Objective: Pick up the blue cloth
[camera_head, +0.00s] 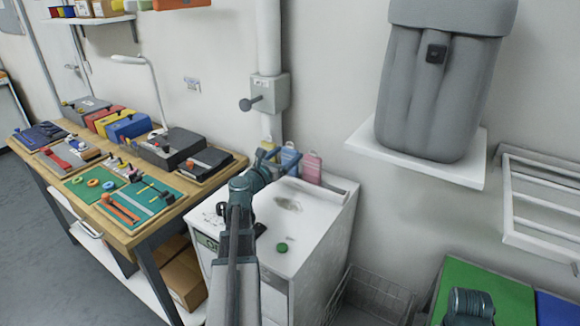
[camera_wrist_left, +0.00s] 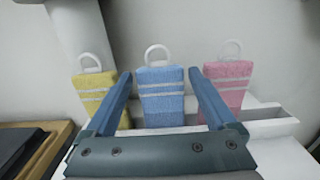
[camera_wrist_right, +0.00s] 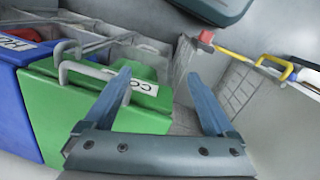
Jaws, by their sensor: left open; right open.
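The blue cloth (camera_wrist_left: 162,92) stands upright at the back of the white cabinet, with pale stripes and a white loop on top. It also shows in the head view (camera_head: 290,160), partly hidden by my left gripper (camera_head: 268,160). In the left wrist view my left gripper (camera_wrist_left: 158,85) is open, with one finger on each side of the blue cloth in the picture. I cannot tell whether the fingers have reached it. My right gripper (camera_wrist_right: 160,85) is open and empty above the green bin (camera_wrist_right: 105,100), far from the cloth.
A yellow cloth (camera_wrist_left: 95,92) stands left of the blue one and a pink cloth (camera_wrist_left: 228,85) right of it. A wooden workbench (camera_head: 125,238) with tool cases is at the left. A wire basket (camera_head: 370,298) stands at the right.

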